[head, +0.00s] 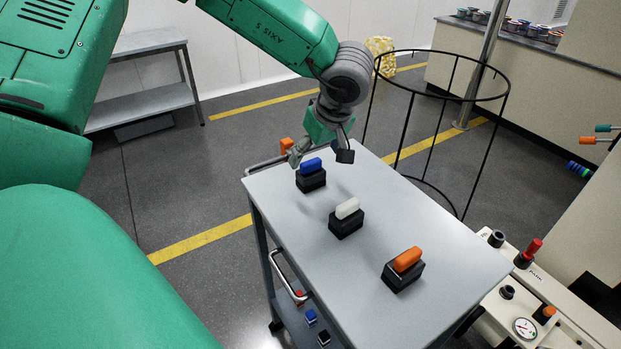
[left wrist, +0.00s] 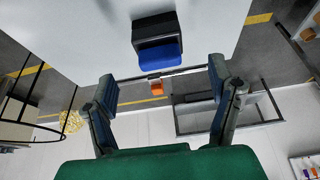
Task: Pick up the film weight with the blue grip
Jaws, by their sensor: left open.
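The film weight with the blue grip (head: 311,166) stands upright on the grey cart top (head: 440,235), near its far end. It is a black block with a blue bar on top. It also shows in the left wrist view (left wrist: 158,50), ahead of my fingertips and centred between them. My left gripper (head: 318,155) is open and empty, with its fingers apart above and around the far side of the blue grip. It also shows in the left wrist view (left wrist: 163,85). Whether a finger touches the weight I cannot tell. My right gripper is not in view.
A weight with a white grip (head: 347,217) and one with an orange grip (head: 404,269) stand nearer on the cart. An orange object (head: 287,146) shows behind my left gripper. A black wire hoop frame (head: 432,140) stands beyond the cart, and a control panel (head: 540,310) is at right.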

